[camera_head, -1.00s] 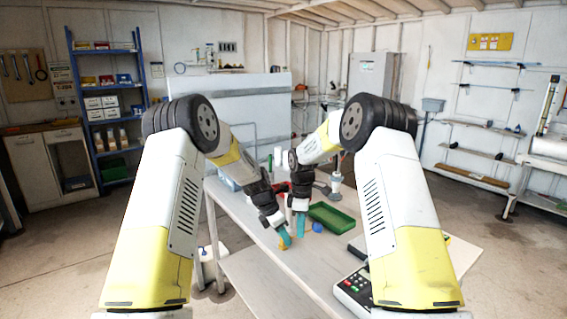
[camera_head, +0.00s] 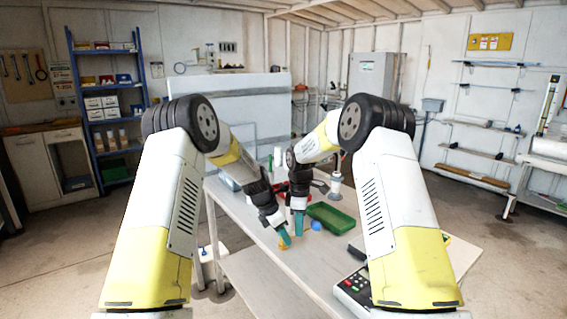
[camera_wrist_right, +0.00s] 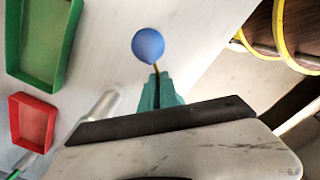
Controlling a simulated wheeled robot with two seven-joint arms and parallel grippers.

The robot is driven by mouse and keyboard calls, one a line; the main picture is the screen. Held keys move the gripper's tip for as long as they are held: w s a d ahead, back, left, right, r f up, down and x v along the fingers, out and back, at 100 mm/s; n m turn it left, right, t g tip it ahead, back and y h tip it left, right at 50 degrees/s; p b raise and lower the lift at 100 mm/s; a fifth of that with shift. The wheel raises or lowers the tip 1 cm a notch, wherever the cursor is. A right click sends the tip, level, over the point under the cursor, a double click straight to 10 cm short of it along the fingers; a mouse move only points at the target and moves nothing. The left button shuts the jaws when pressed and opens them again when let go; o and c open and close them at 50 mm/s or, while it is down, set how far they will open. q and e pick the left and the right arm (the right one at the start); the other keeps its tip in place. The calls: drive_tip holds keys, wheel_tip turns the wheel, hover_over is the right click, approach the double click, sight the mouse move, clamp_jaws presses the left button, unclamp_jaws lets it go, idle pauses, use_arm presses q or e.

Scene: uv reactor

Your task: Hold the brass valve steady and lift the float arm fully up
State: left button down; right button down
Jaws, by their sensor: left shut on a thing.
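The brass valve (camera_head: 283,247) is a small yellowish piece at the front-left edge of the workbench in the head view. My left gripper (camera_head: 285,239) is shut on it from above. The float arm ends in a blue ball (camera_head: 316,225), just right of my right gripper (camera_head: 299,232). In the right wrist view the blue float (camera_wrist_right: 148,45) sits on a thin brass rod (camera_wrist_right: 157,70) that runs to the teal fingertips of my right gripper (camera_wrist_right: 157,80). The fingertips are close together at the rod; whether they grip it is unclear. The rod's far end is hidden.
A green tray (camera_head: 331,218) lies on the workbench (camera_head: 262,236) behind the float. The right wrist view shows a red tray (camera_wrist_right: 33,122) beside the green one. A control box with buttons (camera_head: 354,288) sits at the bench's front right.

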drive_tip(key=shift+a+r, duration=0.15)
drive_tip(key=shift+a, duration=0.15)
drive_tip(key=shift+d+f, duration=0.25)
drive_tip(key=shift+d, duration=0.1)
